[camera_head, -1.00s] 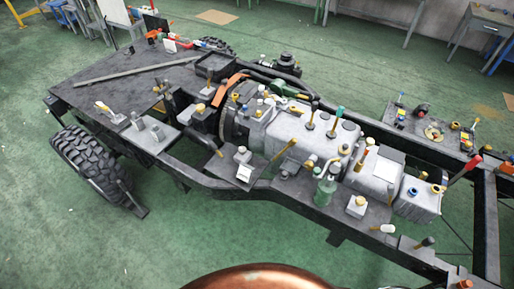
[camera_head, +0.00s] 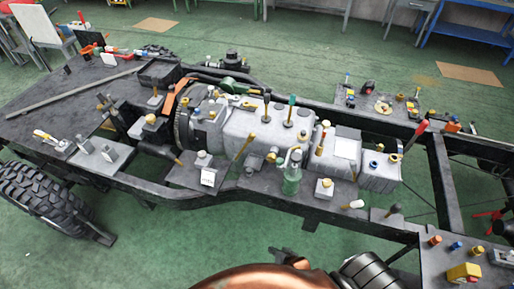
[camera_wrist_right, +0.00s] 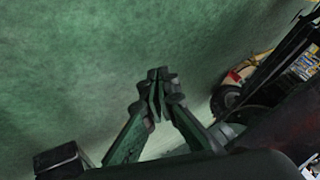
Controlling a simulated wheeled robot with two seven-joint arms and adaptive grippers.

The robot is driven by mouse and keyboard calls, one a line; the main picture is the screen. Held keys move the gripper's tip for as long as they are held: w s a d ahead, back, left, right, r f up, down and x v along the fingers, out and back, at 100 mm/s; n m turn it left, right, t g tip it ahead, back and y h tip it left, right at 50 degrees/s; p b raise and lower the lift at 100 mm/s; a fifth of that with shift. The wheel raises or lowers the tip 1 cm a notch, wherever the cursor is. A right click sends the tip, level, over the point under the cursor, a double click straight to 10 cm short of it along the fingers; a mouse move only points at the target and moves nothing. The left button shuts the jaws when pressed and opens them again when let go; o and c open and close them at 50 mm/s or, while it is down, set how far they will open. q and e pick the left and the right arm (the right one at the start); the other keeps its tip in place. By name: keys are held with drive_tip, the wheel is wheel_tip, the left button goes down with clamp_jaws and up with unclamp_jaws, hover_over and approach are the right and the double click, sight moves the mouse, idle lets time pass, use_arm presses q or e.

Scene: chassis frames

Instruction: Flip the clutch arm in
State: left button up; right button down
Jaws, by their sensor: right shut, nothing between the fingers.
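The grey gearbox (camera_head: 260,125) with its bell housing (camera_head: 186,128) lies along the chassis frame in the head view. An orange lever-like piece (camera_head: 175,94) stands at the bell housing, and a green lever-like part (camera_head: 238,87) lies behind it. I cannot tell which of the small levers is the clutch arm. My right gripper (camera_head: 289,258) shows as a small dark shape in front of the chassis, apart from it. In the right wrist view its fingertips (camera_wrist_right: 158,78) meet, empty, over green floor. My left gripper is not in view.
The near chassis rail (camera_head: 225,192) lies between my right gripper and the gearbox. A green bottle (camera_head: 291,178) and several small knobs stand along it. A tyre (camera_head: 45,200) is at the left. A parts plate (camera_head: 440,262) is at the lower right. Green floor is clear in front.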

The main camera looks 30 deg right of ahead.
drive_tip(key=w+r+m+t+b, duration=0.1)
drive_tip(key=w+r+m+t, duration=0.2)
drive_tip(key=w+r, duration=0.6)
drive_tip(key=w+r+m+t+b, duration=0.1)
drive_tip(key=w+r+m+t, duration=0.3)
drive_tip(key=r, duration=0.8)
drive_tip(key=w+r+m+t, duration=0.1)
drive_tip(key=w+r+t, duration=0.1)
drive_tip(key=w+r, duration=0.75)
drive_tip(key=w+d+r+m+t+h, duration=0.2)
drive_tip(key=d+r+m+h, duration=0.5)
drive_tip(key=d+r+m, duration=0.2)
drive_tip(key=m, duration=0.2)
drive_tip(key=shift+m, duration=0.4)
drive_tip(key=shift+r, duration=0.1)
drive_tip(key=shift+w, duration=0.15)
drive_tip(key=x, duration=1)
drive_tip(key=shift+r, duration=0.2)
